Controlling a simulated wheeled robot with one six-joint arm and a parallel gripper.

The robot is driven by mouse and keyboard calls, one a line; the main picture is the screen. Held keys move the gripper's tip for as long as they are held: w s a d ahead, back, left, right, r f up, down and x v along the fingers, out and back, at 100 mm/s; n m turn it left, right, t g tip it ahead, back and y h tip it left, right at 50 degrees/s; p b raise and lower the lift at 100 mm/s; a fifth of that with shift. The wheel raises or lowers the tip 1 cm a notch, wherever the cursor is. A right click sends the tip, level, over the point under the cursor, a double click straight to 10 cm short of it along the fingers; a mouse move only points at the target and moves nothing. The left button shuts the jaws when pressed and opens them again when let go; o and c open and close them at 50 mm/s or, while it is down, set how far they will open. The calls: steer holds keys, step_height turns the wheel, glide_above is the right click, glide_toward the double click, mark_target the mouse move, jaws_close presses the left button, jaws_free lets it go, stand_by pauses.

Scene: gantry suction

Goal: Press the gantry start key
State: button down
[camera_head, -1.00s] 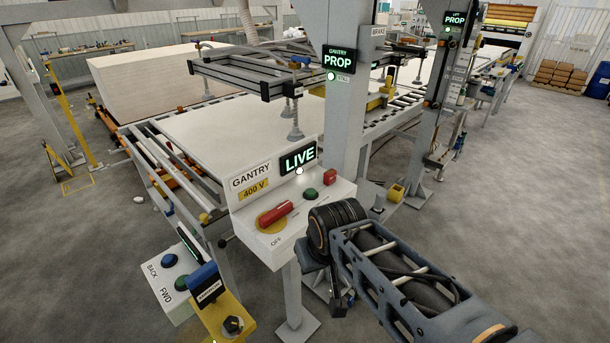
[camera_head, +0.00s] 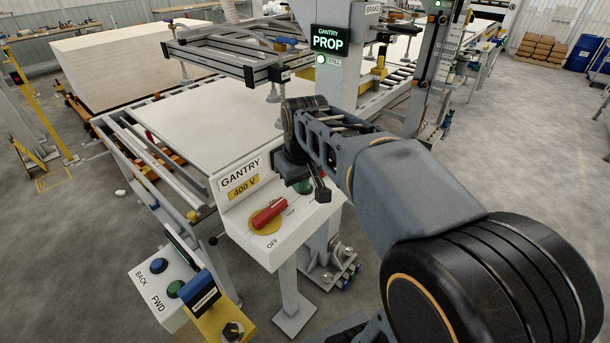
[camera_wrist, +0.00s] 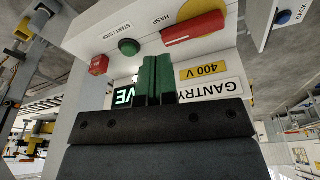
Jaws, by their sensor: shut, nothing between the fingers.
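The gantry control box (camera_head: 283,243) is white, with a red rotary handle (camera_head: 268,213) on a yellow disc. The green start key (camera_head: 303,187) shows on its face, just below my gripper in the head view. In the wrist view, upside down, the green key (camera_wrist: 129,47) sits under the START / STOP lettering, between a red button (camera_wrist: 99,65) and the red handle (camera_wrist: 195,28). My gripper (camera_wrist: 156,62) has its green fingers together and empty. Their tips appear beside the green key, apart from it in the picture.
A lit GANTRY PROP sign (camera_head: 327,39) hangs on the post behind. A lit display (camera_wrist: 124,97) is partly covered by my fingers in the wrist view. A lower box with BACK and FWD buttons (camera_head: 163,286) stands front left. Open floor (camera_head: 520,150) lies right.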

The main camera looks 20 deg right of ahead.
steer(key=w+d+r+n+g+p, duration=0.2)
steer(key=w+d+n, duration=0.1)
steer(key=w+d, duration=0.6)
steer(key=w, duration=0.4)
steer(key=shift+w+g+y, duration=0.3)
steer(key=shift+g+y, duration=0.1)
steer(key=shift+a, duration=0.1)
steer(key=f, duration=0.4)
steer(key=f+p, duration=0.1)
steer(key=f, duration=0.4)
steer(key=a+f, duration=0.1)
steer(key=f, duration=0.4)
steer(key=shift+s+p, duration=0.35)
